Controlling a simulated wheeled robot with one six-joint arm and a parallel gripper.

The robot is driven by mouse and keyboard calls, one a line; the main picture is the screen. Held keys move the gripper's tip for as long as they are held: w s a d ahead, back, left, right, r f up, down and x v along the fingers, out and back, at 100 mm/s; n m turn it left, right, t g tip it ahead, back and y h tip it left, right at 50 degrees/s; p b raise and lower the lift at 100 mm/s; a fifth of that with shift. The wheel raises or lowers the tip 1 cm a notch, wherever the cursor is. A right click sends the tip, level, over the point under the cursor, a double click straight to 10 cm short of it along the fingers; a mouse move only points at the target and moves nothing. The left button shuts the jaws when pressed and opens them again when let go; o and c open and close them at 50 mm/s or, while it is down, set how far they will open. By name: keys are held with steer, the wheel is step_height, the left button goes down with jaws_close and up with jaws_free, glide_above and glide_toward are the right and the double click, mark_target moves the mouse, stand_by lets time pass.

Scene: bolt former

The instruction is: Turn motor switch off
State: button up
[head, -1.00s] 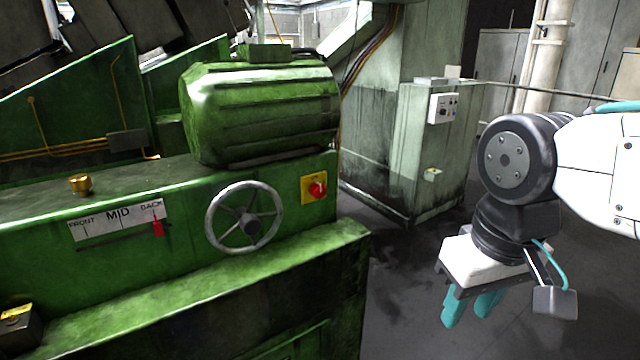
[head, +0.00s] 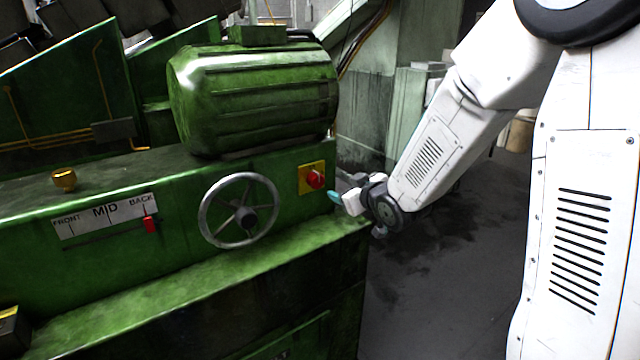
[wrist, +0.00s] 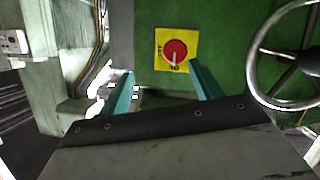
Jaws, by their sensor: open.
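The motor switch (head: 314,179) is a red rotary knob on a yellow plate, set on the green machine's front panel at its right end. In the wrist view the red knob (wrist: 175,52) shows with a pale pointer mark toward the bottom of the plate; the lettering is too small to read surely. My gripper (head: 335,198) is just right of the switch in the head view. In the wrist view its two teal fingers (wrist: 160,88) are open and empty, apart from the knob, which lies ahead between them. No contact with the knob shows.
A spoked handwheel (head: 240,210) sits left of the switch and juts from the panel. A green motor (head: 255,100) is above. A red slider (head: 150,224) sits under the FRONT/MID/BACK scale (head: 105,215). A green ledge (head: 200,260) runs below. Floor (head: 450,260) is clear at right.

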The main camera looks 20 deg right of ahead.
mark_target(319, 182)
steer(key=w+a+f+t+y, duration=0.1)
steer(key=w, duration=0.2)
steer(key=w+a+n+t+y, duration=0.1)
steer(key=w+a, duration=0.1)
steer(key=w, duration=0.1)
steer(key=w+a+f+y, duration=0.1)
steer(key=w, duration=0.2)
steer(key=shift+w+a+f+n+t, duration=0.15)
steer(key=shift+w+f+n+t, duration=0.15)
steer(key=shift+w+f+t, duration=0.1)
steer(key=shift+r, duration=0.1)
steer(key=shift+s, duration=0.1)
steer(key=c, duration=1)
